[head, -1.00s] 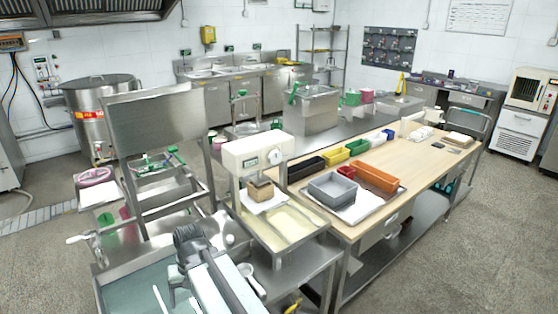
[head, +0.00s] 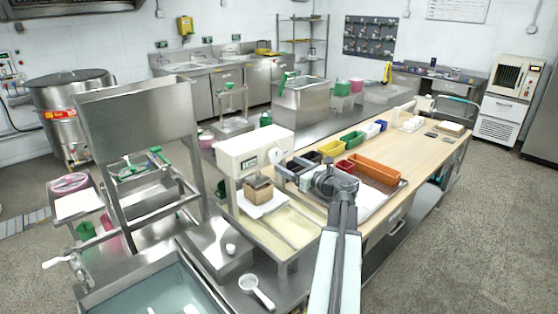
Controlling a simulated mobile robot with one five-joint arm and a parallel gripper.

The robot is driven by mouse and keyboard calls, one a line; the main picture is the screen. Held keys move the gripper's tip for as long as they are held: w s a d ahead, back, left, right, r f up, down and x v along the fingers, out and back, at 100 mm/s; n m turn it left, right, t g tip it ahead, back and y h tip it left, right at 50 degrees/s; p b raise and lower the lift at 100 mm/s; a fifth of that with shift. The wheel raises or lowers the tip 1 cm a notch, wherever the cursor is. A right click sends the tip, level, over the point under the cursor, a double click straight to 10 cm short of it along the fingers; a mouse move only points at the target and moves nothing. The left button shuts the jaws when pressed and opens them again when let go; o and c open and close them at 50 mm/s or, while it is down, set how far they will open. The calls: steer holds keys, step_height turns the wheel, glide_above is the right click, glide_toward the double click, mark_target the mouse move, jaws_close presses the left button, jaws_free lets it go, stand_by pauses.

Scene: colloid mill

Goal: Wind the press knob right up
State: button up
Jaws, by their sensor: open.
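A white press-like machine (head: 250,147) stands left of centre, its head above a small brown block (head: 259,189). A round pale knob (head: 276,156) is on the right end of its head; I take this to be the press knob. Its markings are too small to read. My gripper (head: 286,171) is open and empty. Its dark fingers point left towards the machine, close to the knob in the picture; I cannot tell whether they touch it. My arm comes up from the bottom and covers part of the tray behind.
A wooden-topped table (head: 432,146) runs back to the right, with an orange bin (head: 375,169) and several coloured bins. A white scoop (head: 256,291) lies below the machine. A steel stand (head: 135,105) rises at left. The floor at right is clear.

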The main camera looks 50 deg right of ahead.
mark_target(277, 158)
steer(key=w, duration=0.6)
steer(key=shift+d, duration=0.4)
steer(key=c, duration=1.4)
steer(key=shift+a+f, duration=0.1)
steer(key=shift+a, duration=0.05)
